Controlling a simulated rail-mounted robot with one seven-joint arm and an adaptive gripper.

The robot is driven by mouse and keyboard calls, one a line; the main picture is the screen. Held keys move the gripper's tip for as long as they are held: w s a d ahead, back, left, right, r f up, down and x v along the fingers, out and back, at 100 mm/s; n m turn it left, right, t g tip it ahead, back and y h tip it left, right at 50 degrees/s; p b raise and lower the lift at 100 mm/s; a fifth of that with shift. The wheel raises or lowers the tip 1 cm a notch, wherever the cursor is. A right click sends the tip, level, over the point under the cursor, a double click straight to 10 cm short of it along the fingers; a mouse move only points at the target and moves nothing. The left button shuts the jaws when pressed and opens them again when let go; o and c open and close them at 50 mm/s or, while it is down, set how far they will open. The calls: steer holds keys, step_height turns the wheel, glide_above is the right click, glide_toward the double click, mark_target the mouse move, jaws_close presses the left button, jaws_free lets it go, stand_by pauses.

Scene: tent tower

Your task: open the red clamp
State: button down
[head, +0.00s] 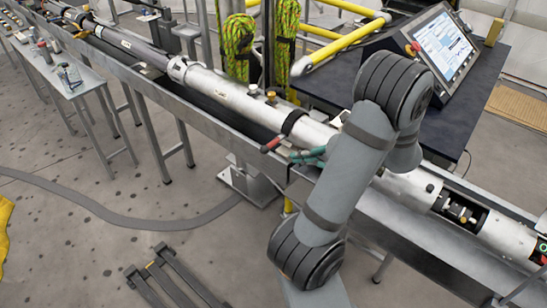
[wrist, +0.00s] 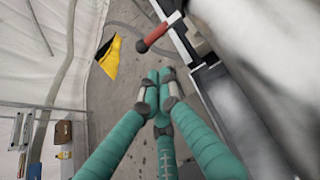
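The red clamp handle (head: 271,145) sticks out from the near side of the long silver tube, below a dark band (head: 293,121) around the tube. In the wrist view the red handle (wrist: 156,34) is at the upper middle, with a dark rounded end. My gripper (head: 303,156) has teal fingers and is just right of the handle in the head view. In the wrist view the fingertips of my gripper (wrist: 159,76) are drawn together below the handle, with a visible gap to it. Nothing shows between the fingers. My arm hides part of the tube.
The silver tube (head: 225,88) lies along a long metal rail bench (head: 150,85). A screen (head: 442,43) stands on a dark table behind. Yellow bars (head: 340,45) and green rope coils (head: 238,45) are beyond the tube. The floor in front is mostly clear.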

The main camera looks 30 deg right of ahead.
steer(key=shift+d+r+m+t, duration=0.25)
steer(key=shift+d+m+t, duration=0.15)
steer(key=shift+d+m, duration=0.1)
steer(key=shift+w+h, duration=0.1)
steer(key=shift+h, duration=0.2)
steer(key=x, duration=1)
steer(key=shift+p, duration=0.3)
